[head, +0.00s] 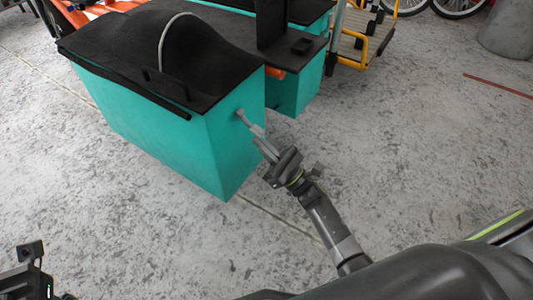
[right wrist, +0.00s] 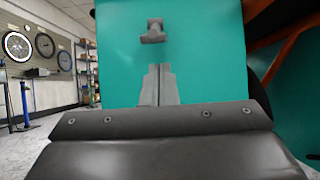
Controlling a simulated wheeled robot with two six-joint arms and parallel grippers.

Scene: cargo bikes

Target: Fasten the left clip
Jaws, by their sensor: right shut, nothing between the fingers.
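A small grey clip (head: 240,113) sits on the end face of the teal box (head: 205,150), near its upper edge. It also shows in the right wrist view (right wrist: 153,32), high on the teal face. My right gripper (head: 256,130) is shut and empty. Its fingertips lie just below the clip in the head view, and together below it in the wrist view (right wrist: 158,72). Whether they touch the face or clip, I cannot tell. My left gripper (head: 32,262) shows only partly at the lower left edge, away from the box; its jaw opening is unclear.
A black lid (head: 165,50) covers the box, with a pale curved hoop (head: 174,17) over it. A second teal box (head: 298,88) stands behind. A yellow-railed wooden step (head: 358,45) and bicycle wheels are at the back right.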

